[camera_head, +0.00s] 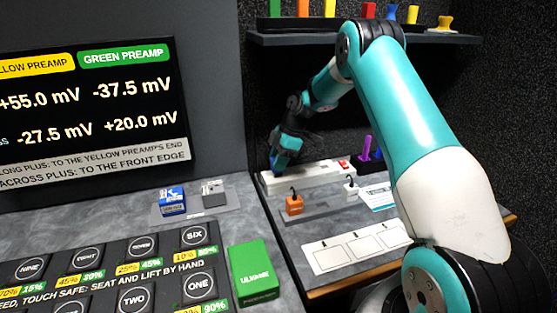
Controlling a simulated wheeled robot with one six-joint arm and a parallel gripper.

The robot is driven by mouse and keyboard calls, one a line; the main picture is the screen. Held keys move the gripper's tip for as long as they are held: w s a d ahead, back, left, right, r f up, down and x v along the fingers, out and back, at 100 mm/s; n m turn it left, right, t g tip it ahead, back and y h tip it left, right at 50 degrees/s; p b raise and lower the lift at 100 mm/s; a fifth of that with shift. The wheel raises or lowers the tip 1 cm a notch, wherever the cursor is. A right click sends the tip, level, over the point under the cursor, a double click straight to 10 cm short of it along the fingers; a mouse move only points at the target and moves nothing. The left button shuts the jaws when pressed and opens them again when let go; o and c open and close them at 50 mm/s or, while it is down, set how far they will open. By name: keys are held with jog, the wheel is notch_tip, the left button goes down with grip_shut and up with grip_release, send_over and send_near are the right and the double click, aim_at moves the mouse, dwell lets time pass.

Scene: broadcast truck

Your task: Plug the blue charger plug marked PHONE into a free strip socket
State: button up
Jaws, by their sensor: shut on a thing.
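The white power strip (312,176) lies at the back of the right-hand bench, with a red switch near its right end. My gripper (281,160) is over the left end of the strip, pointing down. The socket openings are too small to make out, and the gripper hides the strip's left part.
An orange plug (294,204) and a white plug (351,186) stand on a grey tray in front of the strip. A blue block (172,203) and a grey one (214,195) are on the left bench. A shelf (300,39) with coloured items hangs above.

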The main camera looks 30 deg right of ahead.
jog(key=shift+f+b, duration=0.6)
jog(key=shift+f, duration=0.3)
jog(key=o, duration=1)
jog(key=v, duration=0.7)
jog(key=shift+r, duration=0.25)
jog(key=shift+s+d, duration=0.1)
